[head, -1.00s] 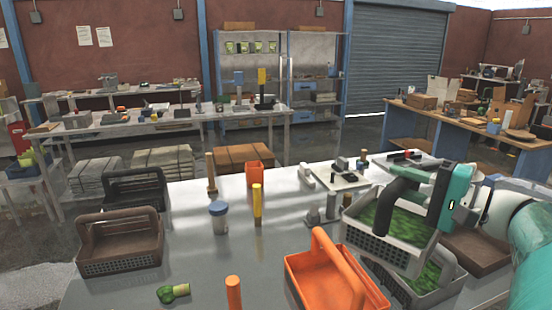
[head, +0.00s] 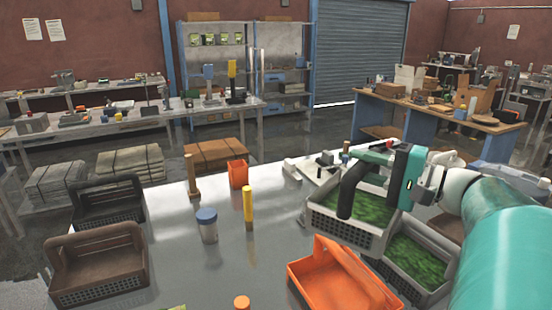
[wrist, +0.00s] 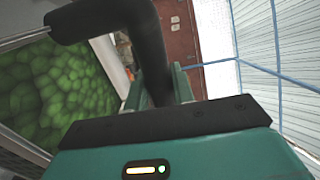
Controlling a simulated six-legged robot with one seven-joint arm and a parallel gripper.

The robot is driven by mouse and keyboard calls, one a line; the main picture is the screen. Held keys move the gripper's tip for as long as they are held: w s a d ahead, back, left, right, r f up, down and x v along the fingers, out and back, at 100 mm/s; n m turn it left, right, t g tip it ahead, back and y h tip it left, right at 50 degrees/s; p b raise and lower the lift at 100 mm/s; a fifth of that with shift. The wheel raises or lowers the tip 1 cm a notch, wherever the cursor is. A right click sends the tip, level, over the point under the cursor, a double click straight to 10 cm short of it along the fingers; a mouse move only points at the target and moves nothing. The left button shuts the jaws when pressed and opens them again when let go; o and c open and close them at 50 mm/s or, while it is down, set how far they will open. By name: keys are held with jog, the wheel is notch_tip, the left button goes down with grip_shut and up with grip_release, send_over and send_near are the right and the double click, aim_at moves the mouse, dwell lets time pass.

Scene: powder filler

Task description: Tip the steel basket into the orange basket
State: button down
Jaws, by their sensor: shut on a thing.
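The steel basket (head: 333,231) is light grey with perforated sides, a black handle (head: 346,194) and green contents. My gripper (head: 388,168) is shut on its handle and holds it above the table, behind the orange basket in the head view. It looks roughly level, with the contents inside. The orange basket (head: 312,283) stands in front on the table, with a thick handle across it; its inside is partly hidden by the handle. In the wrist view the dark handle (wrist: 150,50) runs up between my fingers (wrist: 160,90), with green contents at the left.
A second grey basket (head: 440,291) with green contents stands close at the right of the orange one. A yellow cylinder (head: 248,207), a blue-lidded jar (head: 207,228) and an orange cup (head: 238,175) stand at the left. Brown (head: 100,285) and black baskets (head: 108,212) are further left.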

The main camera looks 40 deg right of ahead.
aim_at(325, 185)
jog(key=shift+w+a, duration=0.1)
jog(key=shift+w, duration=0.6)
jog(key=shift+s+g, duration=0.1)
jog(key=shift+g, duration=0.3)
jog(key=w+f+g+h, duration=0.1)
jog(key=w+g, duration=0.1)
jog(key=g, duration=0.1)
jog(key=w+a+f+g+h, duration=0.1)
jog(key=w+f+g, duration=0.1)
jog(key=g, duration=0.1)
jog(key=w+f+g+h, duration=0.1)
jog(key=w+f+g, duration=0.1)
jog(key=g, duration=0.1)
jog(key=shift+a, duration=0.4)
jog(key=shift+w+a+f+g+h, duration=0.1)
jog(key=shift+w+f+g+h, duration=0.15)
jog(key=shift+f+g, duration=0.8)
jog(key=shift+w+f+g+h, duration=0.15)
jog(key=shift+f+g+h, duration=0.1)
jog(key=shift+f+g, duration=0.8)
jog(key=shift+f, duration=0.1)
jog(key=shift+w, duration=0.1)
